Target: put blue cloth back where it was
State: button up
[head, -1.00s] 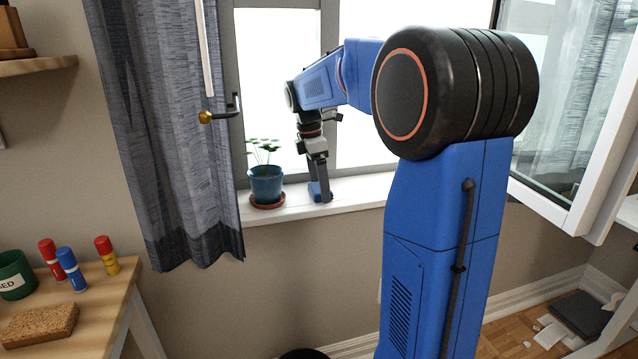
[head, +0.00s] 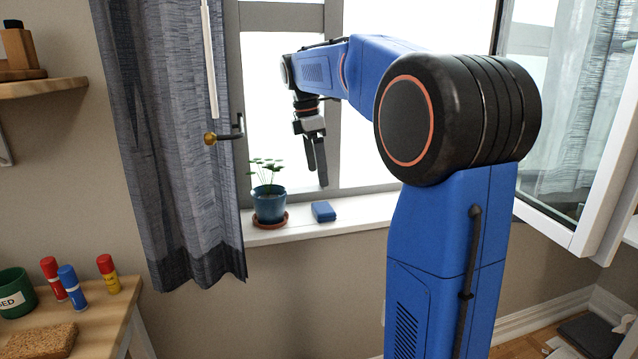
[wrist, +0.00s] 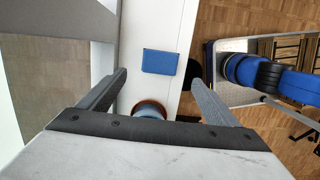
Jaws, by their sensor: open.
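The blue cloth (head: 323,211) is a small folded block lying flat on the white window sill, just right of the potted plant. It also shows in the wrist view (wrist: 160,61) as a blue rectangle on the sill, beyond the fingertips. My gripper (head: 319,185) hangs above the cloth with its fingers pointing down, apart from it. In the wrist view my gripper (wrist: 157,76) has its two fingers spread wide with nothing between them.
A plant in a blue pot (head: 270,205) stands on a saucer, left of the cloth. The curtain (head: 175,150) hangs further left, by the window handle (head: 225,134). The sill (head: 362,206) is clear to the right. A wooden table (head: 100,318) holds several items.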

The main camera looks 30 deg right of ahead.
jog(key=s+a+f+m+t, duration=0.1)
jog(key=s+a+f+m, duration=0.25)
jog(key=s, duration=0.45)
jog(key=s+a+f+m+t, duration=0.2)
jog(key=s+a+m, duration=0.25)
jog(key=s, duration=0.35)
jog(key=s+a+f+m+t+y, duration=0.1)
jog(key=s+a+f+m, duration=0.2)
jog(key=s+f, duration=0.4)
jog(key=s+a+f+m+t, duration=0.1)
jog(key=s+a+f+m, duration=0.2)
jog(key=s+f, duration=0.4)
jog(key=shift+s+m+y, duration=0.4)
jog(key=shift+s, duration=0.05)
jog(key=o, duration=0.4)
